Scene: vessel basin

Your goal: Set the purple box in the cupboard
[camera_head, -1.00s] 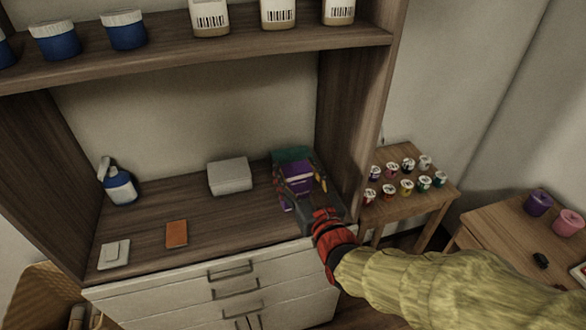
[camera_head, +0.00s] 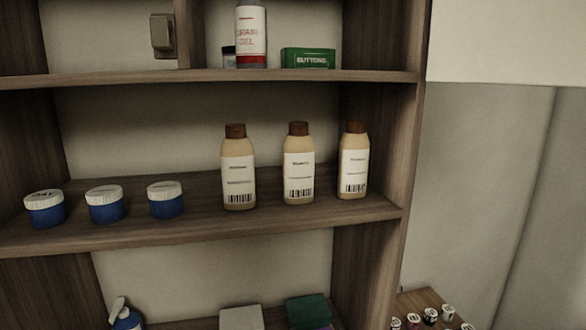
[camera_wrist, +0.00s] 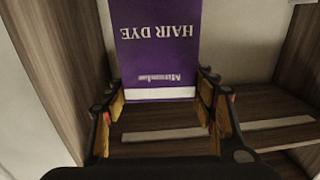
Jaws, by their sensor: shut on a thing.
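The purple box (camera_wrist: 157,50), labelled "HAIR DYE" with a white band along its near edge, shows upside down in the wrist view. My gripper (camera_wrist: 161,92) is shut on it, with one finger at each side. The box's far end is cut off by the top of the picture. The cupboard (camera_head: 215,232) fills most of the head view with its brown wooden shelves. My gripper is out of the head view.
Blue jars (camera_head: 106,206) and several tan bottles (camera_head: 299,166) stand on the middle shelf. A green box (camera_head: 307,60) and a white bottle (camera_head: 251,35) stand above. Below are a grey box (camera_head: 240,317), a dark green box (camera_head: 308,311) and a spray bottle (camera_head: 127,319).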

